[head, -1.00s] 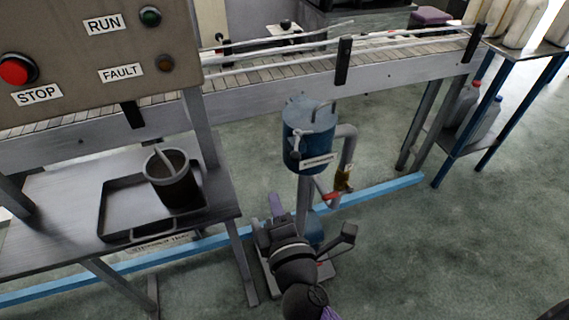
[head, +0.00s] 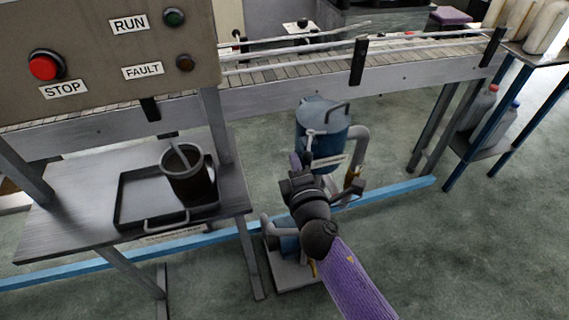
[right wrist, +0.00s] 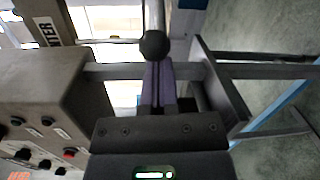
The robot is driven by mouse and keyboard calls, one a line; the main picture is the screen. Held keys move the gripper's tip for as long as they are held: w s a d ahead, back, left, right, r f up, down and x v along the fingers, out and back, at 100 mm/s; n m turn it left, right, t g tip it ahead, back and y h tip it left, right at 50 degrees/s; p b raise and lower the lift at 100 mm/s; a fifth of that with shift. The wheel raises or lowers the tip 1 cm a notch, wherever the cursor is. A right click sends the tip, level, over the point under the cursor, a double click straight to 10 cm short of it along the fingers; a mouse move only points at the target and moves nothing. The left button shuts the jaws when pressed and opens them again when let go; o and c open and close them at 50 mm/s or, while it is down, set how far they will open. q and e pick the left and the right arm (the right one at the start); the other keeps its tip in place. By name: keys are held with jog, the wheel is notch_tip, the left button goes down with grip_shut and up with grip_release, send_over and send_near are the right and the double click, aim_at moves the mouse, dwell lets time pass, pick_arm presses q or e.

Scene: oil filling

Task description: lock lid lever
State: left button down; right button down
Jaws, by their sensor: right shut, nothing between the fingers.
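The blue filter tank (head: 318,118) stands on a pipe in front of the conveyor, with its lid on top and a curved handle on the lid. The grey lid lever (head: 310,140) hangs down the tank's front left. My right gripper (head: 301,159) is at the lever's lower end, its purple fingers shut and empty. In the right wrist view, a black ball knob (right wrist: 154,45) on a grey rod is right in front of the shut fingers (right wrist: 158,84). I cannot tell whether they touch. My forearm and gripper hide the lower tank and pipe. My left gripper is not in view.
A steel table (head: 60,205) at left holds a tray (head: 125,205) with a dark pot (head: 188,178). The control panel (head: 100,85) is above it. The conveyor (head: 280,95) runs behind the tank.

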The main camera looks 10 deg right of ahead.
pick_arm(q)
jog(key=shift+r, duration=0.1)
pick_arm(e)
jog(key=shift+d, duration=0.15)
pick_arm(q)
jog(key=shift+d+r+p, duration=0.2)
jog(key=shift+p, duration=0.1)
pick_arm(e)
jog(key=shift+s+d+n+y, duration=0.25)
jog(key=shift+n+y, duration=0.15)
jog(key=shift+y, duration=0.4)
